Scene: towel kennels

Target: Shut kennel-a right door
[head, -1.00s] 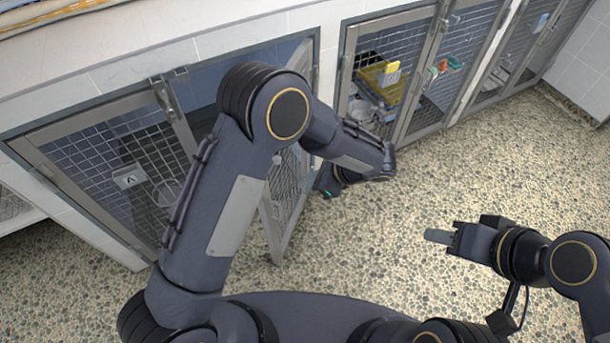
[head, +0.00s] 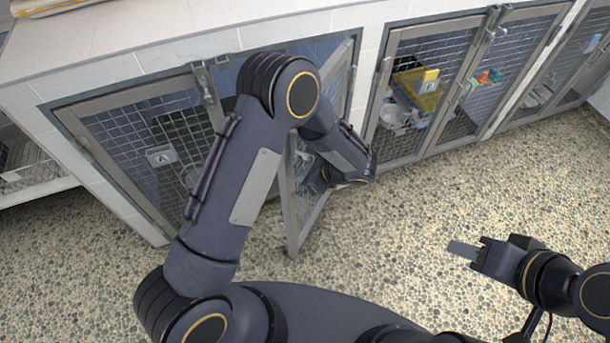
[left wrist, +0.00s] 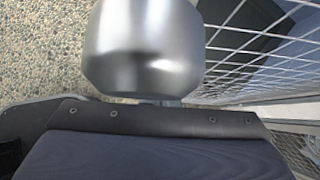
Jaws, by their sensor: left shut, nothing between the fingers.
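Kennel-a, with an "A" plate (head: 161,156) on its shut left mesh door (head: 150,130), is at the left of the head view. Its right door (head: 293,225) stands open, swung out toward me over the floor, partly hidden by my left arm. My left gripper (head: 318,182) is shut and empty, low beside the door's mesh; I cannot tell whether it touches. In the left wrist view, wire mesh (left wrist: 265,55) fills the right side, and a shiny metal rounded part (left wrist: 143,50) blocks the centre. My right gripper (head: 465,250) is over the open floor, away from the door; its finger gap is unclear.
A neighbouring kennel (head: 420,90) to the right has shut mesh doors, with a yellow item (head: 415,80) inside. A pale countertop (head: 130,40) runs above the kennels. The pebbled floor (head: 420,210) in front is clear.

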